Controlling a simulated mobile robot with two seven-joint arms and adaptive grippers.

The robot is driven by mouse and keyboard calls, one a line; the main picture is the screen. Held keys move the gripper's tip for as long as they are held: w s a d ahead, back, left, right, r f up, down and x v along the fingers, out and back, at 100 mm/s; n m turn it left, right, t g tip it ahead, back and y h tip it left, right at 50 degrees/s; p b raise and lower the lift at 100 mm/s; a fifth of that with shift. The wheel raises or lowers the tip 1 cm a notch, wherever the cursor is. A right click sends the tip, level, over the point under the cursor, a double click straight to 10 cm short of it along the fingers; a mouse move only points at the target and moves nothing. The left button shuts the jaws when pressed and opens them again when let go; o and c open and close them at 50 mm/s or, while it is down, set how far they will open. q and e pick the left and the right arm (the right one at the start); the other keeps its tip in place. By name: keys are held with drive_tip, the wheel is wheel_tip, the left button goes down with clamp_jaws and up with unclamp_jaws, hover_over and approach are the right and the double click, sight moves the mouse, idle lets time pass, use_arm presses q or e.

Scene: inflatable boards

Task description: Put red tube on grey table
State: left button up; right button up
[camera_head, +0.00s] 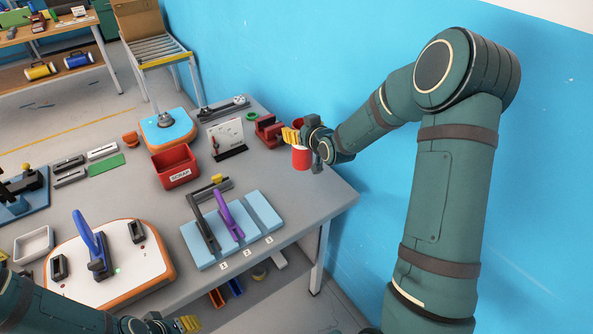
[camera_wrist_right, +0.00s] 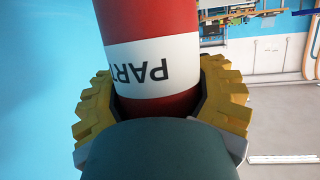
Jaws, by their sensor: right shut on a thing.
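The red tube (camera_head: 301,160) has a white band, which reads "PART" in the right wrist view (camera_wrist_right: 150,60). My right gripper (camera_head: 291,137) is shut on it, with yellow fingers on both sides of the tube in the wrist view. The tube is upright in the head view, at the back right part of the grey table (camera_head: 322,190). I cannot tell whether its bottom touches the tabletop. My left gripper (camera_head: 188,323) shows only partly at the bottom edge of the head view, with yellow fingertips; its opening is unclear.
A red bin (camera_head: 175,166), a red vise-like block (camera_head: 269,130) and a white panel (camera_head: 227,138) stand left of the tube. A light blue rack (camera_head: 232,230) with black and purple tools lies in front. A blue wall is behind. Some bare table lies around the tube.

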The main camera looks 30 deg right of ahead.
sight(300, 155)
drive_tip(key=f, duration=0.4)
drive_tip(key=shift+s+f, duration=0.3)
drive_tip(key=shift+w+f, duration=0.1)
drive_tip(key=shift+f, duration=2.2)
drive_tip(key=shift+f+b, duration=0.1)
drive_tip(key=shift+b, duration=0.3)
drive_tip(key=o, duration=1.3)
